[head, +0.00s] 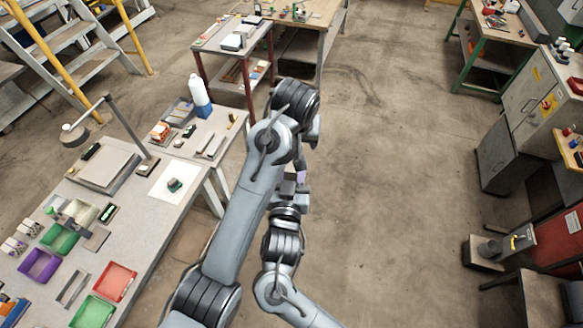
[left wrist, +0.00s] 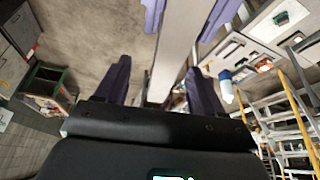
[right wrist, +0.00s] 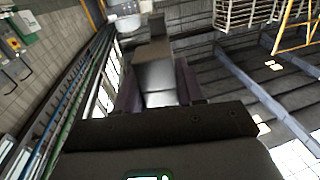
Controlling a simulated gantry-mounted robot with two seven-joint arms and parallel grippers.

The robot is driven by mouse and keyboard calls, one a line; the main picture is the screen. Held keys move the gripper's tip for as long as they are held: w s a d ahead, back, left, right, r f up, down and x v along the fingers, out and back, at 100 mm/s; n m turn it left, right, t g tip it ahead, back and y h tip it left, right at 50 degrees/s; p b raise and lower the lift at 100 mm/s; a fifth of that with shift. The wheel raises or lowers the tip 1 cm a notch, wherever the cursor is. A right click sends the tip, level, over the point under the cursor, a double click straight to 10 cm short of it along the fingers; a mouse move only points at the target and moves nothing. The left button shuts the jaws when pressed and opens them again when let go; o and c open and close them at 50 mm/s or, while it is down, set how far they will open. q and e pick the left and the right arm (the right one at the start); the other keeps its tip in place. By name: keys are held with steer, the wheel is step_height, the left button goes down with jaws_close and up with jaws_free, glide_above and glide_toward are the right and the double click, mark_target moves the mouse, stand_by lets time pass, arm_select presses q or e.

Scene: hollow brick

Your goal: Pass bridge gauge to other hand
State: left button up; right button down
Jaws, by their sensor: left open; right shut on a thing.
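The bridge gauge is a plain grey bar (left wrist: 176,50) in the left wrist view and a grey block (right wrist: 156,75) in the right wrist view. My right gripper (right wrist: 157,92) is shut on it; its purple fingers (left wrist: 187,14) also show at the top of the left wrist view, on both sides of the bar. My left gripper (left wrist: 161,85) is open, with one dark finger on each side of the bar and gaps between. In the head view the two grippers meet near the picture's middle, where my left arm mostly hides the gauge.
A grey workbench (head: 130,205) with coloured trays, such as a red tray (head: 115,282), stands at the left. The concrete floor (head: 400,170) to the right of my arms is clear. Cabinets (head: 512,140) stand far right.

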arm_select(q)
steer(key=v, duration=0.6)
steer(key=shift+s+r, duration=0.2)
steer(key=shift+r, duration=0.2)
steer(key=shift+s+r, duration=0.1)
steer(key=shift+r, duration=0.2)
steer(key=shift+a, duration=0.2)
steer(key=s+a+f+n+t+h, duration=0.15)
steer(key=s+a+f, duration=0.25)
steer(key=a+f, duration=0.4)
steer(key=s+a+f+n, duration=0.2)
steer(key=s+a+f, duration=0.2)
steer(key=a+f, duration=0.45)
steer(key=s+a+f+m, duration=0.1)
steer(key=s+a+f, duration=0.2)
steer(key=s, duration=0.5)
steer(key=s+a+f+m+g+y, duration=0.1)
steer(key=s+a+f, duration=0.2)
steer(key=s+f, duration=0.2)
steer(key=s+a+f+m+g+y, duration=0.1)
steer(key=s+a+f, duration=0.2)
steer(key=s, duration=0.8)
steer(key=shift+s+a+f, duration=0.35)
steer(key=shift+f, duration=0.05)
